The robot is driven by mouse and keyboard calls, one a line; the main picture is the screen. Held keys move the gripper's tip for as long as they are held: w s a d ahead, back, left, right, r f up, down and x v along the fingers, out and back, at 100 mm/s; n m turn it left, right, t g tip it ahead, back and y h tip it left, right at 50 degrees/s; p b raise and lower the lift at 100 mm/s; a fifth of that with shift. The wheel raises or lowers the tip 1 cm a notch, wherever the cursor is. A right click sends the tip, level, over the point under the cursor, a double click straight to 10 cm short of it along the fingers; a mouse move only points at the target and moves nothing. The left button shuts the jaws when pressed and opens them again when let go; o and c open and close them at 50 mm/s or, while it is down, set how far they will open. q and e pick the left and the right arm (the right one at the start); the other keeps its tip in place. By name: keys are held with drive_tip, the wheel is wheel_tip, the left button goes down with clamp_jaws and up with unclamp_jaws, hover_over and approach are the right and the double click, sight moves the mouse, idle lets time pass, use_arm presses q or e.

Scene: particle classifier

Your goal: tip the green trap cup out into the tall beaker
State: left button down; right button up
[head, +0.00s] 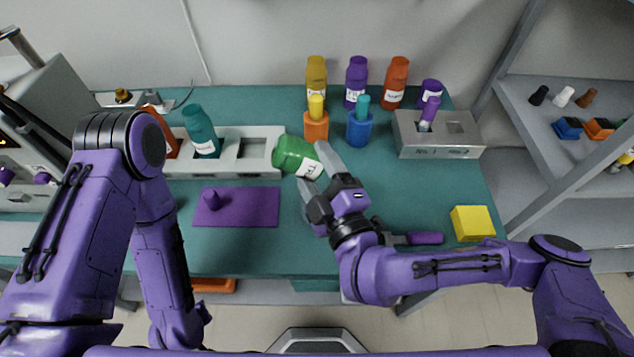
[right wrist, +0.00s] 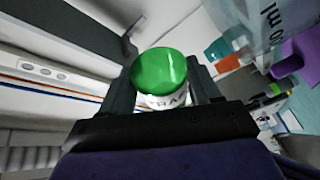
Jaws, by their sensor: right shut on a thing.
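The green trap cup (head: 291,152), with a white label, is held between the fingers of my right gripper (head: 321,171). It is tilted well over in the head view, above the table beside the slotted rack. In the right wrist view, the green cup (right wrist: 158,72) sits between the two dark fingers, its label partly showing. A greyish, see-through surface with printed marks (right wrist: 262,28) at the upper right there may be the tall beaker; I cannot make out a beaker in the head view. My left arm folds down at the left; its gripper does not show.
The slotted rack (head: 263,133) holds a teal cup (head: 201,131) and an orange one. A purple mat (head: 262,207) lies in front. Orange (head: 315,129) and blue (head: 359,132) holders, bottles and a metal block (head: 455,150) stand behind and right. A yellow block (head: 472,223) lies front right.

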drive_tip(key=shift+d+f+m+t+b, duration=0.1)
drive_tip(key=shift+d+m+t+b, duration=0.2)
drive_tip(key=shift+m, duration=0.3)
drive_tip(key=shift+d+m+t+b, duration=0.1)
drive_tip(key=shift+m+t+b, duration=0.1)
drive_tip(key=shift+m+b, duration=0.3)
idle(0.8)
idle(0.8)
drive_tip(key=shift+a+r+n+p, duration=0.15)
drive_tip(key=shift+r+n+p, duration=0.25)
drive_tip(key=shift+p, duration=0.2)
drive_tip(key=shift+a+n+g, duration=0.1)
drive_tip(key=shift+n+g, duration=0.2)
drive_tip(key=shift+w+f, duration=0.1)
drive_tip(key=shift+f, duration=0.25)
drive_tip(key=shift+r, duration=0.15)
drive_tip(key=shift+a+n, duration=0.15)
drive_tip(key=shift+n, duration=0.15)
drive_tip(key=shift+n+g+p, duration=0.3)
drive_tip(key=shift+p, duration=0.1)
